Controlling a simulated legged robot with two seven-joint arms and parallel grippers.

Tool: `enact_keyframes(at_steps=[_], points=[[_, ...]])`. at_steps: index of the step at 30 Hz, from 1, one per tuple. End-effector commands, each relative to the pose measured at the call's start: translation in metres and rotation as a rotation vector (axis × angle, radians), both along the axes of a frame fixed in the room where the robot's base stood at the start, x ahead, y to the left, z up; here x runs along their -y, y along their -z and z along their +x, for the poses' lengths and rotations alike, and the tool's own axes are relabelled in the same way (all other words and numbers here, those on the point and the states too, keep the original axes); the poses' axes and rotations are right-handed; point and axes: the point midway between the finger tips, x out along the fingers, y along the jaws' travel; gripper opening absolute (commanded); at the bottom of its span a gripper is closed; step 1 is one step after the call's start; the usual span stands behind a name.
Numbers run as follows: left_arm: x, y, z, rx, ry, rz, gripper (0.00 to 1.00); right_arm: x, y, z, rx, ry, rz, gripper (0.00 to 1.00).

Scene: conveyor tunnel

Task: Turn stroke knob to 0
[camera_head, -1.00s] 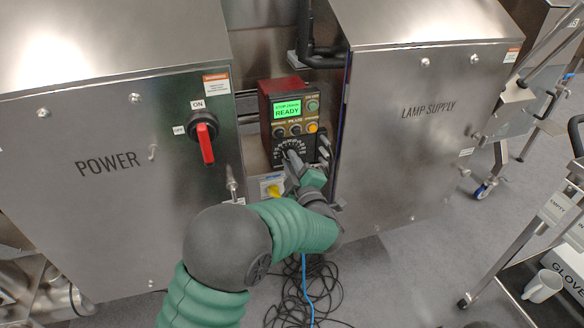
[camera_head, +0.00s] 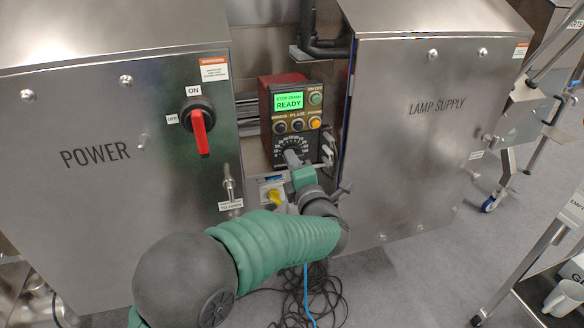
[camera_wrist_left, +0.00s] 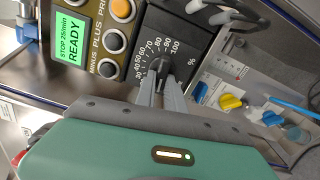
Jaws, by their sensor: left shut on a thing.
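The black stroke knob (camera_wrist_left: 158,65) sits on a black dial plate with a white percent scale (camera_wrist_left: 185,42), on the front of the small control box (camera_head: 265,112). My left gripper (camera_head: 292,158) comes up to the knob from below and in front. In the left wrist view its two grey fingers (camera_wrist_left: 160,88) are shut on the knob, one on each side. The fingers hide part of the knob and the low end of the scale, and I cannot read its exact pointing. The green display (camera_head: 289,101) above reads READY. My right gripper is not in view.
The POWER cabinet (camera_head: 110,110) with a red switch (camera_head: 201,132) stands to the left. The LAMP SUPPLY cabinet (camera_head: 415,150) stands to the right, leaving a narrow gap. Buttons (camera_head: 297,124) sit just above the dial. A yellow knob (camera_head: 273,197) is below. Black cables (camera_head: 320,300) lie on the floor.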

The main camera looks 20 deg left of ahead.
Motion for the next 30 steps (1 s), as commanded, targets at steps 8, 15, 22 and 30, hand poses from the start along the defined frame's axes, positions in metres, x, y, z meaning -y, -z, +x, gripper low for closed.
enact_keyframes(at_steps=[8, 15, 22, 30], points=[[0.003, 0.0071, -0.0003, 0.006, 0.006, -0.034, 0.0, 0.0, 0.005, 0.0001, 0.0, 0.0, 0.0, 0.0], [0.003, 0.0071, -0.0003, 0.006, 0.006, -0.034, 0.0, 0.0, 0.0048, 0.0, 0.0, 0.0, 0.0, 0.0], [0.0023, 0.006, -0.0003, 0.008, 0.005, -0.033, 0.33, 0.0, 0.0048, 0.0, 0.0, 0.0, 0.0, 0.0], [0.001, 0.0021, -0.0008, 0.015, 0.002, -0.031, 0.35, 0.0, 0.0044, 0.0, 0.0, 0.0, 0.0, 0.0]])
